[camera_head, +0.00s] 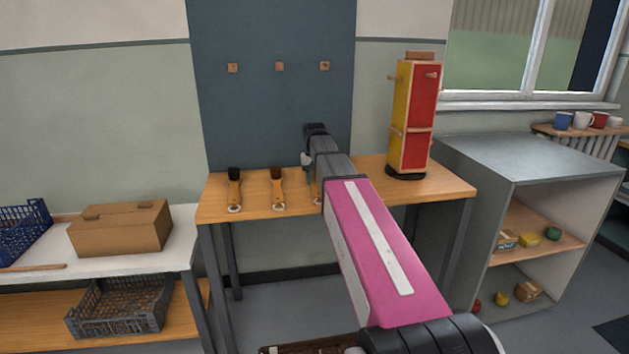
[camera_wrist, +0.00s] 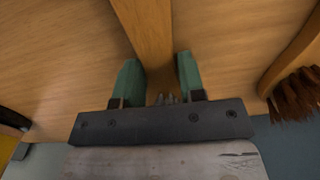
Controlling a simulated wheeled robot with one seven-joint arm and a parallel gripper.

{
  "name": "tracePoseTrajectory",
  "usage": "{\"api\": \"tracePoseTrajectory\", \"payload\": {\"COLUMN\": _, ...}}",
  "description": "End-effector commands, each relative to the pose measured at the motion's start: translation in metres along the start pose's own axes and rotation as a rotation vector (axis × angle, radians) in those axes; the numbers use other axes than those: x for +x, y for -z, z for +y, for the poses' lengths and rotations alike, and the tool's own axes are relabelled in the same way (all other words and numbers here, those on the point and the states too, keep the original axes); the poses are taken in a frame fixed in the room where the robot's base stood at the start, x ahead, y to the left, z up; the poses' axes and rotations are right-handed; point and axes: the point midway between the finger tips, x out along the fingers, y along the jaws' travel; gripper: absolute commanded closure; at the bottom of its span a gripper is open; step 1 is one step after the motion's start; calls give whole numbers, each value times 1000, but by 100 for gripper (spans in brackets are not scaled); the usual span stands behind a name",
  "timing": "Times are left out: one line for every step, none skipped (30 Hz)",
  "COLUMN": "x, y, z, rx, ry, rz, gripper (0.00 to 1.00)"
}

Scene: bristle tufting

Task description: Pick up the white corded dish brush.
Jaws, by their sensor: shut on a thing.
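The white dish brush shows in the wrist view as a wooden handle (camera_wrist: 153,35) with a bit of pale grey-white bristle (camera_wrist: 166,98) near my gripper's body. In the head view its handle end (camera_head: 317,197) peeks out beside my arm at the right of the brush row; most of it is hidden. My gripper (camera_wrist: 158,62) has its green fingers on either side of the handle, shut on it. The handle appears at or just above the wooden table (camera_head: 370,178); I cannot tell whether it touches. Its cord is not clearly visible.
A black-bristled brush (camera_head: 234,188) and a brown-bristled brush (camera_head: 277,188) lie to the left on the table. A red and yellow tower (camera_head: 415,120) stands at the right. Three wooden pegs (camera_head: 280,66) are on the blue-grey panel (camera_head: 270,115) behind.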

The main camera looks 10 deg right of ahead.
Motion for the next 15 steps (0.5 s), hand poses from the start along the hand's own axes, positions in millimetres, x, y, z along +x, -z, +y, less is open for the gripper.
{"api": "tracePoseTrajectory", "payload": {"x": -1, "y": 0, "z": 0, "rx": 0, "ry": 0, "rz": 0, "gripper": 88}}
{"api": "tracePoseTrajectory", "payload": {"x": -2, "y": 0, "z": 0, "rx": 0, "ry": 0, "rz": 0, "gripper": 88}}
{"api": "tracePoseTrajectory", "payload": {"x": -4, "y": 0, "z": 0, "rx": 0, "ry": 0, "rz": 0, "gripper": 88}}
{"api": "tracePoseTrajectory", "payload": {"x": -6, "y": 0, "z": 0, "rx": 0, "ry": 0, "rz": 1, "gripper": 88}}
{"api": "tracePoseTrajectory", "payload": {"x": -8, "y": 0, "z": 0, "rx": 0, "ry": 0, "rz": 1, "gripper": 88}}
{"api": "tracePoseTrajectory", "payload": {"x": -11, "y": 0, "z": 0, "rx": 0, "ry": 0, "rz": 1, "gripper": 88}}
{"api": "tracePoseTrajectory", "payload": {"x": -15, "y": 1, "z": 0, "rx": 0, "ry": 0, "rz": 2, "gripper": 88}}
{"api": "tracePoseTrajectory", "payload": {"x": -18, "y": 1, "z": 0, "rx": 0, "ry": 0, "rz": 2, "gripper": 88}}
{"api": "tracePoseTrajectory", "payload": {"x": -24, "y": 1, "z": 0, "rx": 0, "ry": 0, "rz": 2, "gripper": 88}}
{"api": "tracePoseTrajectory", "payload": {"x": -29, "y": 1, "z": 0, "rx": 0, "ry": 0, "rz": 2, "gripper": 88}}
{"api": "tracePoseTrajectory", "payload": {"x": -34, "y": 1, "z": 0, "rx": 0, "ry": 0, "rz": 2, "gripper": 88}}
{"api": "tracePoseTrajectory", "payload": {"x": -42, "y": 1, "z": 0, "rx": 0, "ry": 0, "rz": 3, "gripper": 88}}
{"api": "tracePoseTrajectory", "payload": {"x": -46, "y": -4, "z": -7, "rx": -2, "ry": 1, "rz": 3, "gripper": 88}}
{"api": "tracePoseTrajectory", "payload": {"x": -50, "y": -8, "z": -14, "rx": -4, "ry": 0, "rz": 2, "gripper": 88}}
{"api": "tracePoseTrajectory", "payload": {"x": -55, "y": -13, "z": -23, "rx": -5, "ry": 0, "rz": 1, "gripper": 88}}
